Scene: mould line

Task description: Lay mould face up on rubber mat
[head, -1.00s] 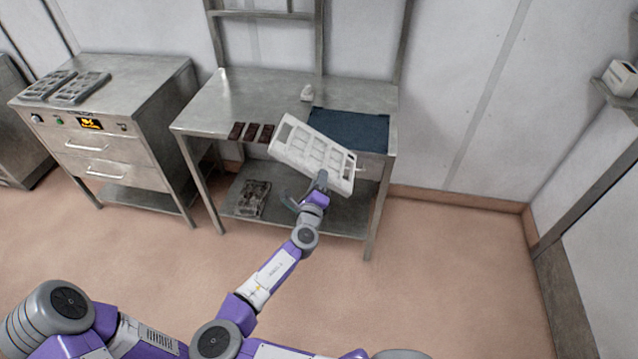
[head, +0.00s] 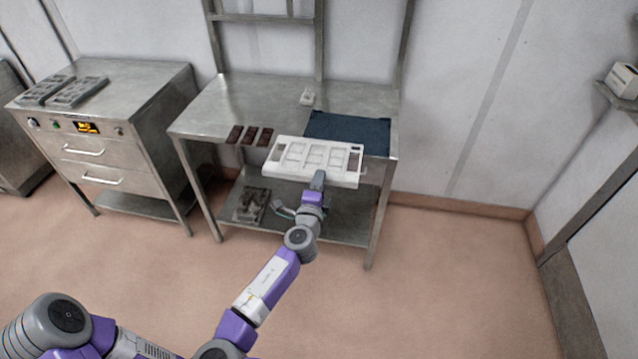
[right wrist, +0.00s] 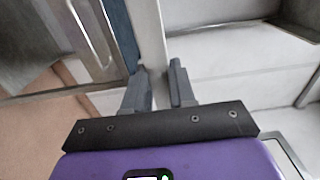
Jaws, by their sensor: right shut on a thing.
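The white mould (head: 314,156), a rectangular plate with several recesses facing up toward the head camera, is held in the air at the table's front edge. My right gripper (head: 318,180) is shut on its near edge. In the right wrist view the fingers (right wrist: 160,88) pinch the mould's pale rim (right wrist: 150,35) between them. The dark blue rubber mat (head: 348,127) lies bare on the right of the steel table, just behind the mould, which hides part of its front edge in the head view. My left gripper is not in view.
The steel table (head: 222,108) holds several dark bars (head: 250,135) left of the mould and a small white object (head: 307,97) behind. A lower shelf carries a dark item (head: 251,205). A drawer cabinet (head: 125,115) with grey moulds (head: 77,92) stands left.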

